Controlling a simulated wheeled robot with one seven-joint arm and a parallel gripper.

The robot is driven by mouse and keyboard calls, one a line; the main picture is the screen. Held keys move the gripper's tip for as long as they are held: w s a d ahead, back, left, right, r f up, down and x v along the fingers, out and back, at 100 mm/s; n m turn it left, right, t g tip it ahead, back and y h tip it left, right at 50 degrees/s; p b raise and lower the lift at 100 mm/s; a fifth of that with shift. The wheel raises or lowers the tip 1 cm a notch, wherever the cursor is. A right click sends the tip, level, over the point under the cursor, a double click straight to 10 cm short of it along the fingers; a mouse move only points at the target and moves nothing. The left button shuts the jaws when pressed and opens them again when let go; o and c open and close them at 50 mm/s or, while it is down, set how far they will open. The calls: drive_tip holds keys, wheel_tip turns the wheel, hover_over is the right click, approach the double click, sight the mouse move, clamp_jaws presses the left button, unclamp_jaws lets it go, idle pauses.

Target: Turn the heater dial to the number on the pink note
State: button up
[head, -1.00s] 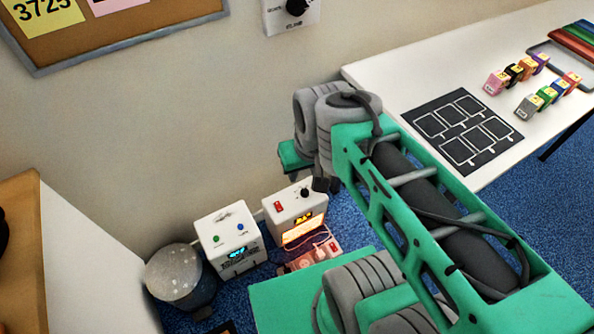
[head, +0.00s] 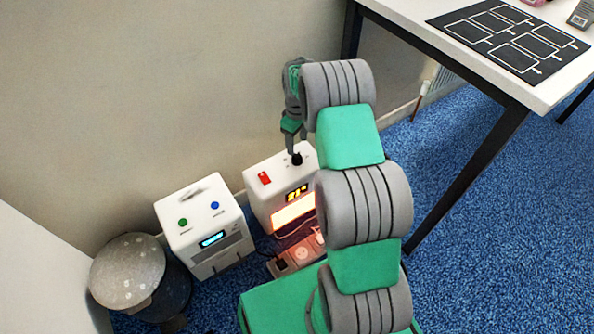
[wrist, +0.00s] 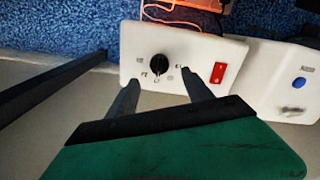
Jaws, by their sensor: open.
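The white heater (head: 262,190) stands on the floor by the wall, with a red switch (head: 264,178), a lit orange display and a glowing front. Its black dial (head: 297,159) is on the top face. In the wrist view the dial (wrist: 159,65) has small marks around it, too small to read. My gripper (wrist: 160,85) is open, pointing at the top face, with one fingertip on each side of the dial and a little short of it. In the head view my gripper (head: 292,150) is just above the dial. The pink note is not in view now.
A white box (head: 200,225) with green and blue buttons stands left of the heater, beside a grey bin (head: 130,275). A power strip (head: 298,255) lies in front of the heater. A table (head: 540,85) stands at the right.

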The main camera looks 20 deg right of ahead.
sight(297, 156)
wheel_tip(297, 156, down, 8)
drive_tip(key=b, duration=0.2)
drive_tip(key=shift+w+b, duration=0.1)
drive_tip(key=shift+b, duration=0.2)
drive_tip(key=shift+r, duration=0.1)
drive_tip(key=shift+c, duration=0.6)
clamp_jaws()
